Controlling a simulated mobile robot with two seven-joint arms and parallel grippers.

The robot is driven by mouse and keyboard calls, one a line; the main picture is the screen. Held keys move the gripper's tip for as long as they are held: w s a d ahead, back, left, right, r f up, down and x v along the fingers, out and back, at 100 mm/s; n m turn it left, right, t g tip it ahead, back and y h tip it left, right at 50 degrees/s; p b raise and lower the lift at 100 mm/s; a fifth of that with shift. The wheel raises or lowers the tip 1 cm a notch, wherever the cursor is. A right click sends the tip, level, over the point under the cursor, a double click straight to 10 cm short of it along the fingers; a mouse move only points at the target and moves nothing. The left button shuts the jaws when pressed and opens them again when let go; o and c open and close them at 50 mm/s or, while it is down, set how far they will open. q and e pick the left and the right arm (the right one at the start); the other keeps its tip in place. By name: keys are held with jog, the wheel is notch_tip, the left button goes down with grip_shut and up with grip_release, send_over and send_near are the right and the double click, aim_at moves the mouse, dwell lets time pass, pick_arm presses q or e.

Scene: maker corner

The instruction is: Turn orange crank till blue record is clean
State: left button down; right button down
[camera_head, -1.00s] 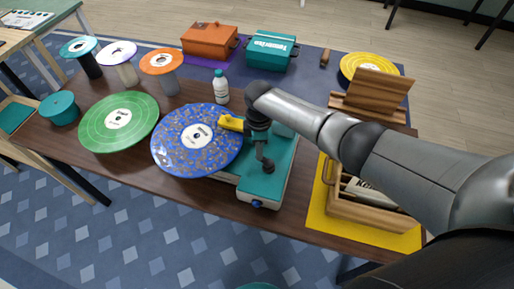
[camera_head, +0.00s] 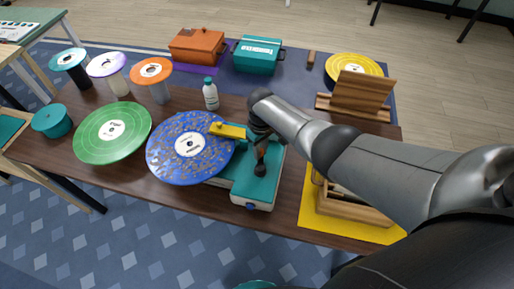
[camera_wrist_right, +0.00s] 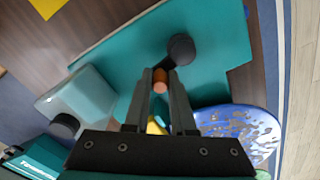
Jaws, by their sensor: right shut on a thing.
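The blue record (camera_head: 215,160) lies on the teal cleaning machine (camera_head: 262,185), its surface covered in greyish-brown specks around a white label. A yellow arm (camera_head: 229,131) reaches over the record's edge. My right gripper (camera_head: 262,150) is at the machine, right of the record. In the right wrist view its two fingers (camera_wrist_right: 161,88) are shut on the orange crank handle (camera_wrist_right: 161,80), next to a dark round knob (camera_wrist_right: 181,49). The speckled record also shows there at the lower right (camera_wrist_right: 245,122). My arm hides part of the machine. My left gripper is not in view.
A green record (camera_head: 95,140) lies left of the blue one. A white bottle (camera_head: 210,95) stands behind it. An orange box (camera_head: 197,46) and a teal box (camera_head: 257,58) are at the back. A wooden crate (camera_head: 345,205) on a yellow mat (camera_head: 309,215) is at the right.

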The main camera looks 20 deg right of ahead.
jog(key=m, duration=0.1)
jog(key=d+m+p, duration=0.1)
jog(key=m, duration=0.1)
jog(key=shift+s+d+r+m, duration=0.1)
jog(key=shift+s+m, duration=0.2)
jog(key=shift+s+d+m+p, duration=0.25)
jog(key=shift+m+p, duration=0.3)
jog(key=shift+m, duration=0.5)
jog(key=shift+s+d+m+p, duration=0.25)
jog(key=shift+m+p, duration=0.3)
jog(key=shift+m, duration=0.5)
jog(key=c, duration=0.7)
grip_release()
jog(key=shift+a, duration=0.1)
jog(key=shift+c, duration=0.2)
jog(key=shift+s, duration=0.1)
